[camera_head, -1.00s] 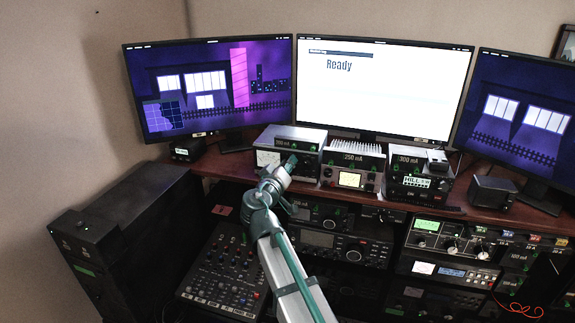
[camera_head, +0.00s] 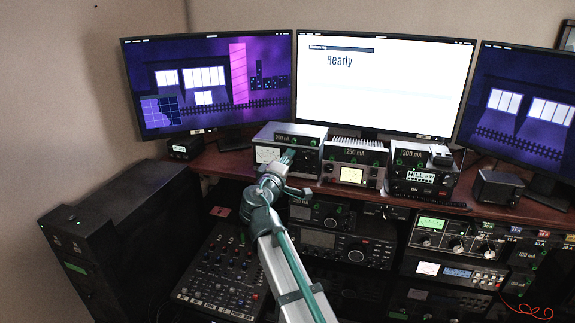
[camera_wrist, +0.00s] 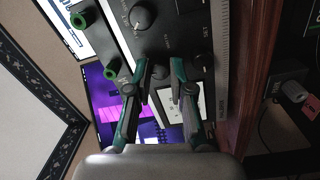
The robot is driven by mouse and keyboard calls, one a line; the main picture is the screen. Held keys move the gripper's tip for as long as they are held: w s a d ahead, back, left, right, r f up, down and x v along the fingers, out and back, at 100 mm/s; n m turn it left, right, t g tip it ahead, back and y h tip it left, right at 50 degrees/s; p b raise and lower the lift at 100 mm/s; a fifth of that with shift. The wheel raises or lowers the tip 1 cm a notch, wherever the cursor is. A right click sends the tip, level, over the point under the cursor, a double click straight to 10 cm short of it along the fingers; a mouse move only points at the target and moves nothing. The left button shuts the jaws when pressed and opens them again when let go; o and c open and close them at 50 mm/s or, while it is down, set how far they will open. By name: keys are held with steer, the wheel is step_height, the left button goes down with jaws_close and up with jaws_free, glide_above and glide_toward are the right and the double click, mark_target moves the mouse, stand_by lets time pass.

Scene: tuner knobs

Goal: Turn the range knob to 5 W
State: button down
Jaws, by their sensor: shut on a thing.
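My gripper (camera_head: 288,157) is at the front of the left metal tuner unit (camera_head: 262,136), below its 200 mA label. In the wrist view my gripper (camera_wrist: 159,66) has its two green-grey fingers on either side of a small dark knob (camera_wrist: 161,70) on the unit's front panel, shut on it. A larger round knob (camera_wrist: 140,18) with a light pointer mark sits apart from the fingers. The white meter face (camera_wrist: 172,103) lies partly behind the fingers. The panel lettering is too small to read, so I cannot tell the knob's setting or whether it is the range knob.
Two similar units, marked 250 mA (camera_head: 353,173) and 300 mA (camera_head: 418,183), stand to the right on the wooden shelf (camera_head: 330,188). Monitors (camera_head: 380,85) stand behind. A mixer (camera_head: 222,275) and radio gear are below.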

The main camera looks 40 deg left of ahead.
steer(key=shift+n+y+p, duration=0.4)
steer(key=shift+n+p, duration=0.25)
steer(key=shift+n, duration=3.85)
steer(key=c, duration=1)
jaws_free()
steer(key=v, duration=1.2)
